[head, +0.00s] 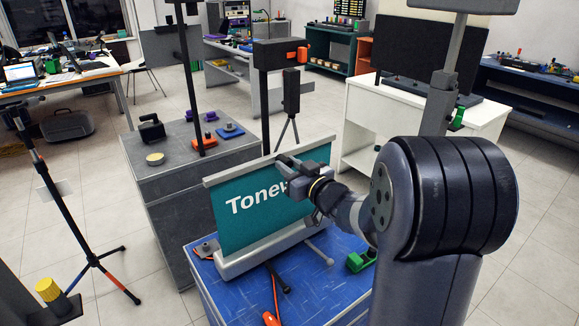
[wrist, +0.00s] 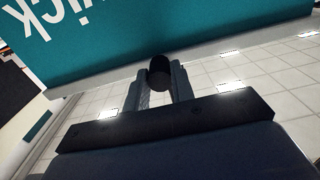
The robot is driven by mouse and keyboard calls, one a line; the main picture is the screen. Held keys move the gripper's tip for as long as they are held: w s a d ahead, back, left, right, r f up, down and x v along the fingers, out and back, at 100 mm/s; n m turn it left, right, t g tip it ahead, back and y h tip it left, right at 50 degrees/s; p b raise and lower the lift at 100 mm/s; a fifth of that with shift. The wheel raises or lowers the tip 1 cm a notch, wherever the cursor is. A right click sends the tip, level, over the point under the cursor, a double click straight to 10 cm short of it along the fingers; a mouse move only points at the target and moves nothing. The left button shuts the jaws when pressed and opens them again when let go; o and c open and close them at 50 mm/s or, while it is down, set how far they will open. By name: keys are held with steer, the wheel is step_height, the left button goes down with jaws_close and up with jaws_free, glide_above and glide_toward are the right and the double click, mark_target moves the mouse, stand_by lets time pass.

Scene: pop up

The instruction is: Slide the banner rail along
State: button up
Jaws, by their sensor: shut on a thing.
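A teal banner (head: 245,222) with white lettering stands upright from a pale base (head: 240,262) on a blue-topped table (head: 325,290). A pale grey rail (head: 235,173) runs along the banner's top edge. My gripper (head: 286,163) is at the middle of this rail and covers part of it and of the lettering. In the wrist view the banner (wrist: 200,30) appears upside down, with the rail (wrist: 260,48) along its edge. There my gripper (wrist: 158,80) is shut on a dark round knob (wrist: 159,67) in front of the rail. How the knob joins the rail is hidden.
A grey cabinet (head: 165,170) with small parts stands behind left. An orange-handled tool (head: 271,318) and a green block (head: 359,262) lie on the table. A tripod stand (head: 85,240) is left.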

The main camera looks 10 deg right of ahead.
step_height(320, 180, up, 19)
steer(key=p, duration=1.5)
steer(key=shift+f+p, duration=0.15)
steer(key=shift+p, duration=0.25)
steer(key=o, duration=1)
steer(key=shift+f, duration=0.2)
steer(key=b+v, duration=0.1)
steer(key=v, duration=1)
steer(key=shift+w, duration=0.15)
steer(key=shift+f+b+x, duration=0.2)
steer(key=shift+f+x, duration=0.15)
steer(key=shift+x, duration=1.45)
steer(key=shift+f+b+x, duration=0.2)
steer(key=shift+f+x, duration=0.2)
steer(key=shift+x, duration=1.4)
steer(key=shift+f+b+x, duration=0.2)
steer(key=shift+f+x, duration=0.15)
steer(key=shift+x, duration=1.4)
steer(key=shift+r, duration=0.15)
